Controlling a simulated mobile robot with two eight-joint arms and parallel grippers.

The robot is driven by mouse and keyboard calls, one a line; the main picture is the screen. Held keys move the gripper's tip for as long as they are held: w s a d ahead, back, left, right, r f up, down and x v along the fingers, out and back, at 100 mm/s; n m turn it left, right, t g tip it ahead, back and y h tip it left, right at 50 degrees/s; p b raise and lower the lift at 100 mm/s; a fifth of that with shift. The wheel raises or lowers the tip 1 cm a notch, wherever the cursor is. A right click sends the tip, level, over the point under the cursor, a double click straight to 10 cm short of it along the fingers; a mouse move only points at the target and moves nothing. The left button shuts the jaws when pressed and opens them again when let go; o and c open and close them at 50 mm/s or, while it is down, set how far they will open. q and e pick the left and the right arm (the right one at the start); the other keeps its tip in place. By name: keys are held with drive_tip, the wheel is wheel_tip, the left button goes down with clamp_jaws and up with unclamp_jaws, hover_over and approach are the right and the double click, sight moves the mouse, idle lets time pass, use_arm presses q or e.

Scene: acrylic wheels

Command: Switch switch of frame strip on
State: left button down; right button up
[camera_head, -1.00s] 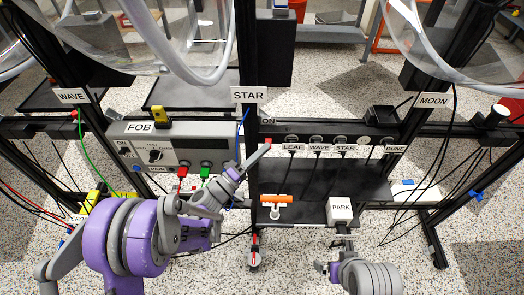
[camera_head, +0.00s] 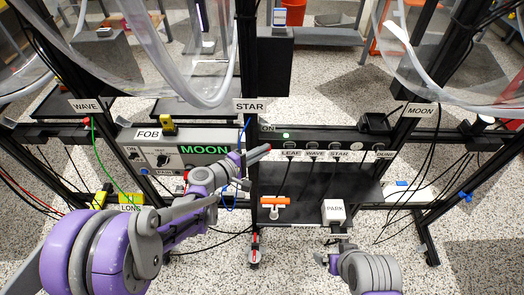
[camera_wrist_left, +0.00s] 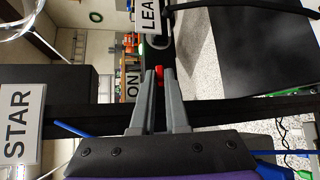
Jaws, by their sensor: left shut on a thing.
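The frame strip (camera_head: 352,139) is a dark bar across the frame post, with an ON label (camera_head: 268,128) at its left end. A small pale light shows on it right of that label. A small red switch (camera_wrist_left: 159,74) lies at the fingertips in the left wrist view, beside the sideways ON label. My left gripper (camera_head: 258,154) reaches the strip's left end; its fingers (camera_wrist_left: 160,78) are close together on the red switch, partly hiding it. My right gripper (camera_head: 328,262) is low at the front, away from the strip; its jaws are too small to judge.
Left of the strip stands a grey FOB box (camera_head: 145,150) whose screen reads MOON in green. Below the strip is a dark shelf (camera_head: 310,180) with an orange-handled valve (camera_head: 275,201) and a white PARK box (camera_head: 333,211). Cables hang around the frame.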

use_arm(q)
drive_tip(key=shift+w+r+n+g, duration=0.1)
drive_tip(key=shift+r+n+g, duration=0.1)
drive_tip(key=shift+n+g, duration=0.15)
idle(0.4)
drive_tip(key=c, duration=0.9)
unclamp_jaws()
drive_tip(key=shift+a, duration=0.1)
drive_tip(key=p+v, duration=0.1)
drive_tip(key=v, duration=0.9)
drive_tip(key=shift+s+a+r+p, duration=0.1)
drive_tip(key=shift+s+r+p, duration=0.15)
drive_tip(key=shift+s+p, duration=0.05)
